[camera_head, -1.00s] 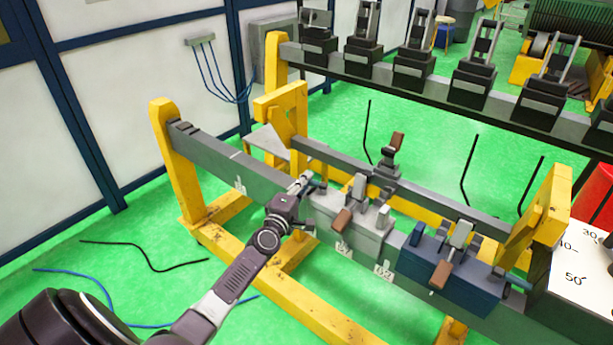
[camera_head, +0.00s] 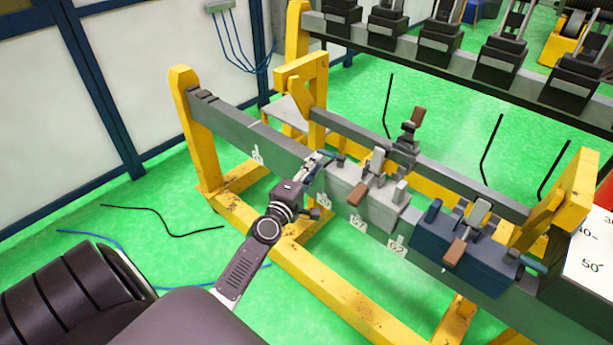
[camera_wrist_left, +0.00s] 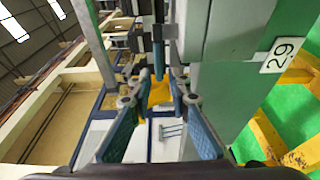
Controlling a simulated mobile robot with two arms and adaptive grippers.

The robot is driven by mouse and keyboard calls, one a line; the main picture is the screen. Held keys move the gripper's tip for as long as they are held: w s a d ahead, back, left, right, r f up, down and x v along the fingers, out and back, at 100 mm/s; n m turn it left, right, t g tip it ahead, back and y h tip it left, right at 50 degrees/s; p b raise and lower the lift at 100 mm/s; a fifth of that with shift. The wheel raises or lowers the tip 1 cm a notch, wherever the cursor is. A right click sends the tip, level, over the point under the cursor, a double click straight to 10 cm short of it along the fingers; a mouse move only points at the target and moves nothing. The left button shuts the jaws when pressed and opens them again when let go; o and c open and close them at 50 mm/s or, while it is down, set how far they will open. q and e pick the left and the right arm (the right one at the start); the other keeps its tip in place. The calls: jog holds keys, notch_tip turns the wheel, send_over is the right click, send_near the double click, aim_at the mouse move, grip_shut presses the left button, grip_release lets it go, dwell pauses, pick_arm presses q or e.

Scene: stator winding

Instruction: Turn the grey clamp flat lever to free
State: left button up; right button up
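The grey clamp (camera_head: 372,205) is a light grey block on the long dark rail, with a brown-handled lever (camera_head: 357,196) on top. My left gripper (camera_head: 318,164) is at the clamp's left end, close to the rail. In the left wrist view my left gripper (camera_wrist_left: 158,105) is open, with its two blue-padded fingers spread apart. A dark rod with a blue tip (camera_wrist_left: 159,72) points into the gap from ahead; it looks like the flat lever. I cannot tell whether either finger touches it. My right gripper is not in view.
A dark blue clamp (camera_head: 470,255) with a brown lever sits right of the grey one on the rail. A yellow frame (camera_head: 195,130) holds the rail. A row of black clamps (camera_head: 440,40) stands behind. Loose cables (camera_head: 165,225) lie on the green floor.

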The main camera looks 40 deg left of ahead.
pick_arm(q)
jog(key=s, duration=0.3)
jog(key=s+d, duration=0.1)
jog(key=s, duration=0.1)
jog(key=shift+s, duration=0.35)
